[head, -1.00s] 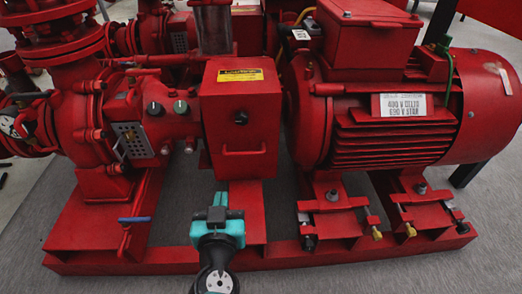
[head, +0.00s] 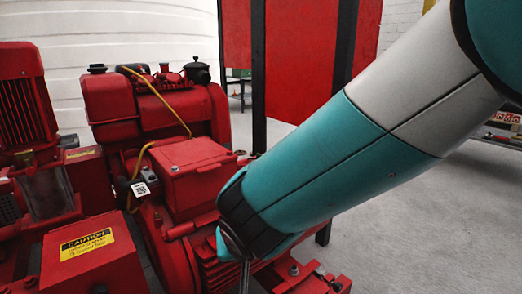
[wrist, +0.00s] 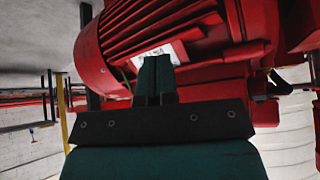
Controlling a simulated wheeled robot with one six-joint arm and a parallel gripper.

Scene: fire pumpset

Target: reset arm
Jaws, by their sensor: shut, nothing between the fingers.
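My gripper (wrist: 154,75) shows in the wrist view as closed teal fingers with nothing between them. It points toward the red motor (wrist: 170,30), whose ribbed casing and white label lie behind the fingertips; I cannot tell the gap. In the head view my teal and grey arm (head: 340,165) crosses from the upper right down to the lower middle.
The red pumpset holds a box with a yellow caution label (head: 87,244), a square terminal box (head: 190,170) and a red engine-like unit (head: 150,105). A red panel on dark posts (head: 305,50) stands behind. Grey floor (head: 430,220) is open at the right.

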